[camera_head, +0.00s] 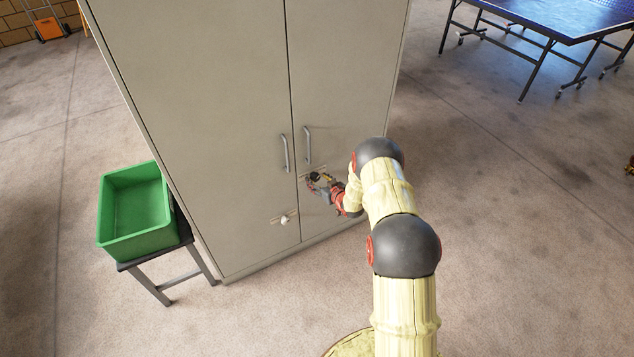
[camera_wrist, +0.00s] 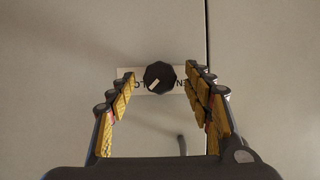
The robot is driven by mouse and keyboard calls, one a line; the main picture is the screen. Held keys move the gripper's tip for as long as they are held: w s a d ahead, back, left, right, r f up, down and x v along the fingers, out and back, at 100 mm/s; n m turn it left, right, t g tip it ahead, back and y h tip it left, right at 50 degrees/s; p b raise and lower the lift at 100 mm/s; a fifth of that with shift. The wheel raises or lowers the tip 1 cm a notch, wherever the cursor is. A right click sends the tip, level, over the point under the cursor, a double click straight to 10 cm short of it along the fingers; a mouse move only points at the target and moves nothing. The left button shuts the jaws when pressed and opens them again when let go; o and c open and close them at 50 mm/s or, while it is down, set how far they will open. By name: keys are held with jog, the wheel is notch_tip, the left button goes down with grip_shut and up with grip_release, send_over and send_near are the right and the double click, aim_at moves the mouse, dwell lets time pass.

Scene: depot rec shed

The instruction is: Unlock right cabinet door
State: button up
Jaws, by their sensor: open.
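The tall grey cabinet's right door (camera_head: 345,65) is shut, with a vertical metal handle (camera_head: 308,145). Below the handle is a black faceted knob (camera_wrist: 159,77) on a pale label plate (camera_wrist: 126,73). The knob's white mark slants toward the lower left in the wrist view. The plate's lettering appears upside down and is partly covered by the knob. My gripper (camera_wrist: 160,74) is open, with its fingers on either side of the knob and gaps visible between. In the head view, my gripper (camera_head: 321,182) is at the right door, partly covering the plate.
The shut left door (camera_head: 205,90) has its own handle (camera_head: 284,153) and a pale knob (camera_head: 285,220). A green bin (camera_head: 137,210) sits on a dark stand (camera_head: 163,264) to the left. A blue table (camera_head: 575,18) stands at the back right.

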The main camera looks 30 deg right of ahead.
jog(key=shift+w+f, duration=0.2)
jog(key=shift+w, duration=0.35)
jog(key=c, duration=0.4)
grip_shut()
